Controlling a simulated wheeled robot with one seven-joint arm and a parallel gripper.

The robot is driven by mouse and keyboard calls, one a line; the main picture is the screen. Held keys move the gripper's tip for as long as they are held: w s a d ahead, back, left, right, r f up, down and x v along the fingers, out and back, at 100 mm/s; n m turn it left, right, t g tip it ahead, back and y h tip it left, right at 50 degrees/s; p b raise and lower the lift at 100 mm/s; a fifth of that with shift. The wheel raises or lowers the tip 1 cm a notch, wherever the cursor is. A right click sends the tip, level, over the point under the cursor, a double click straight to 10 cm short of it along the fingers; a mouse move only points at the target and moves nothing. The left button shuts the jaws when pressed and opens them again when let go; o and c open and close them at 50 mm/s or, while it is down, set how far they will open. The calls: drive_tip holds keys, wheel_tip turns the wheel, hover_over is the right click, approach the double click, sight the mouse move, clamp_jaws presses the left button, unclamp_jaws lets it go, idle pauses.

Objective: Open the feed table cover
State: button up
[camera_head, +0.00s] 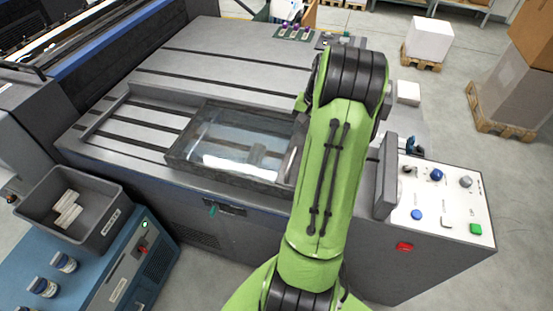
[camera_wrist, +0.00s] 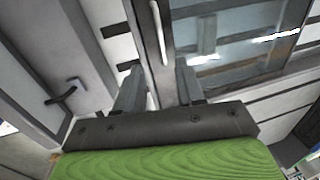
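The feed table cover (camera_head: 195,137) is a clear pane in a dark frame, lying flat over the slotted grey feed table (camera_head: 150,108) in the head view. Its pale bar handle (camera_head: 290,161) runs along the right side of the frame, close to my green arm. In the wrist view, the cover (camera_wrist: 240,45) fills the upper right, and the handle (camera_wrist: 160,30) lies just beyond and between my fingertips. My gripper (camera_wrist: 159,70) is open, with a finger on each side of the handle's line. No contact is visible. In the head view my arm hides the gripper.
A control panel (camera_head: 432,212) with knobs and buttons stands right of my arm. A grey bin (camera_head: 112,215) holding pale blocks sits on a blue cabinet (camera_head: 150,285) at left. Boxes on pallets (camera_head: 430,40) stand on the floor behind. The slotted table top behind the cover is mostly clear.

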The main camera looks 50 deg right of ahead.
sight(291, 163)
drive_tip(key=w+f, duration=0.1)
drive_tip(key=f, duration=0.8)
drive_tip(key=w+a+f, duration=0.1)
drive_tip(key=f, duration=0.4)
drive_tip(key=shift+w+f+b, duration=0.2)
drive_tip(key=shift+w+b, duration=0.1)
drive_tip(key=shift+b, duration=0.05)
clamp_jaws()
